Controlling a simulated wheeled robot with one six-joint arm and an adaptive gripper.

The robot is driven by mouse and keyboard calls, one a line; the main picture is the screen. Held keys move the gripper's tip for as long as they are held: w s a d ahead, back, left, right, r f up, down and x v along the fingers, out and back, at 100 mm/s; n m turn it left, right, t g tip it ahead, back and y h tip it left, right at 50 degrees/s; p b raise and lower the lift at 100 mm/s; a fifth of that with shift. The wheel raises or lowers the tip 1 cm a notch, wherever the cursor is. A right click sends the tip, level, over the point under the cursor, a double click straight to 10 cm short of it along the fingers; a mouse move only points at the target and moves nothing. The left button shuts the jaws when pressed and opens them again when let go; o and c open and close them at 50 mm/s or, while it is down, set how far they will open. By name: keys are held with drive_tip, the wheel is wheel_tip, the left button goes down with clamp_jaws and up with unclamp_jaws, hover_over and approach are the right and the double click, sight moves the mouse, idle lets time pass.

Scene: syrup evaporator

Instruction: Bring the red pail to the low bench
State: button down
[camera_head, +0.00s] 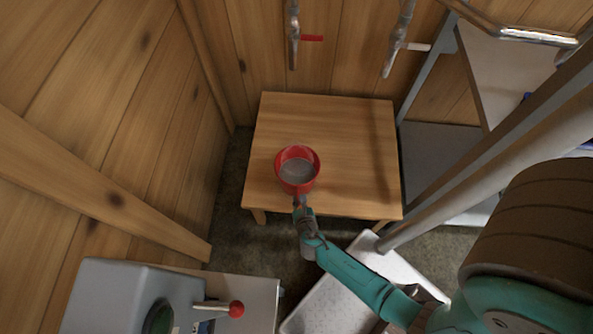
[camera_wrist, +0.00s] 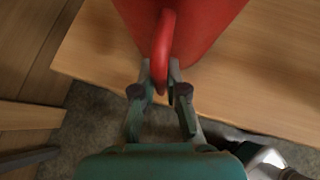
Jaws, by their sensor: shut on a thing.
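The red pail (camera_head: 311,178) is at the front half of the low wooden bench (camera_head: 357,130) in the head view, upright, with a greyish inside. I cannot tell whether its base touches the bench top. My gripper (camera_head: 299,200) is at the pail's near side. In the wrist view the pail's red wall (camera_wrist: 190,25) fills the top, over the bench top (camera_wrist: 95,50). My gripper (camera_wrist: 161,80) is shut on the pail's red curved handle (camera_wrist: 163,45), with one finger on each side. The pail's base is hidden.
Pipes with a red lever (camera_head: 312,38) and a white lever (camera_head: 418,46) hang above the bench's back edge. A metal rack (camera_head: 440,150) stands right. A grey machine with a red-knobbed lever (camera_head: 236,309) is at lower left. The bench top around the pail is clear.

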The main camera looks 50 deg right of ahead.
drive_tip(key=shift+s+d, duration=0.2)
drive_tip(key=shift+s, duration=0.05)
drive_tip(key=c, duration=1.1)
unclamp_jaws()
drive_tip(key=shift+c, duration=0.2)
drive_tip(key=v, duration=1.2)
drive_tip(key=shift+w, duration=0.1)
